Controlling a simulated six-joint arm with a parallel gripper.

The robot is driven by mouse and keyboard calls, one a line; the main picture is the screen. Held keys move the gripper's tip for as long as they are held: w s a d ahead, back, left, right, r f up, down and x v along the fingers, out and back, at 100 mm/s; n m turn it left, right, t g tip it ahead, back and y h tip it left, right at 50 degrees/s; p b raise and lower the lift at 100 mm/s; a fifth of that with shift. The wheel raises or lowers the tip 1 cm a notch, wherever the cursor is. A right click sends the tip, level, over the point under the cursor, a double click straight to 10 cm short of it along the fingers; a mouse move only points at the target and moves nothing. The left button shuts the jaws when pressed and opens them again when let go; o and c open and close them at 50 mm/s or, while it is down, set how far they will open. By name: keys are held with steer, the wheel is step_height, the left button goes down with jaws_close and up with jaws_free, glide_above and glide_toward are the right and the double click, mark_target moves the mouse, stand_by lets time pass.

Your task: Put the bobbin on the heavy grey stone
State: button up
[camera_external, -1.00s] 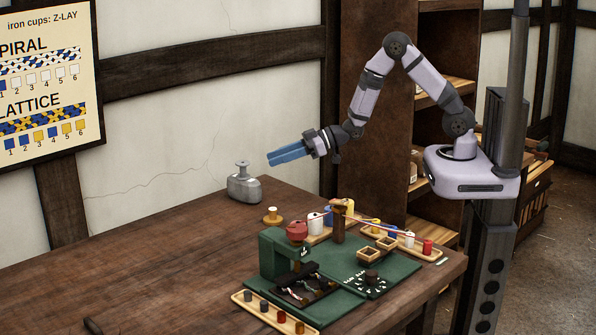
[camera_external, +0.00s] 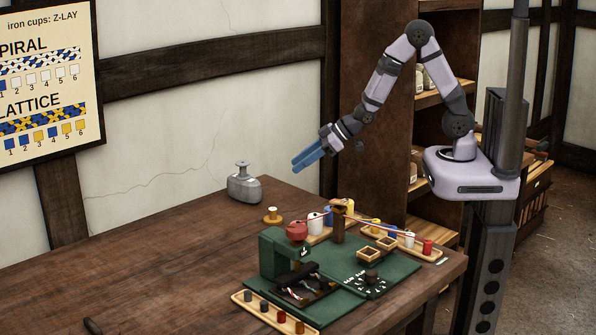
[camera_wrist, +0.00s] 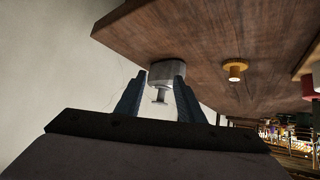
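The grey stone (camera_external: 244,188) sits at the table's far left corner, with a grey spool-shaped piece (camera_external: 242,167) upright on top; I cannot tell whether that is a handle or a bobbin. Both also show beyond my fingers in the wrist view, the stone (camera_wrist: 167,73) and the piece (camera_wrist: 160,97). A small yellow-wood bobbin with a pale core (camera_external: 272,214) stands on the table to the stone's right; the wrist view shows it too (camera_wrist: 235,69). My gripper (camera_external: 296,165) is in the air, up and right of the stone. Its blue fingers are apart and empty.
Trays with white, blue, yellow and red spools (camera_external: 392,232) stand at the right. A green stand (camera_external: 275,254) on a green mat and a front tray of small cylinders (camera_external: 238,297) are nearer. The table's left is mostly clear.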

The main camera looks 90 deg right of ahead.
steer(key=s+a+g, duration=0.2)
steer(key=s+g, duration=0.1)
steer(key=s, duration=0.5)
steer(key=s+a+g, duration=0.2)
steer(key=s+g, duration=0.2)
steer(key=s, duration=0.5)
steer(key=s+a+m+g, duration=0.1)
steer(key=s+a+g, duration=0.1)
steer(key=s, duration=0.7)
steer(key=shift+s+f+g, duration=0.25)
steer(key=shift+g, duration=0.45)
step_height(320, 180, up, 2)
steer(key=shift+r+p, duration=0.15)
steer(key=shift+p, duration=1)
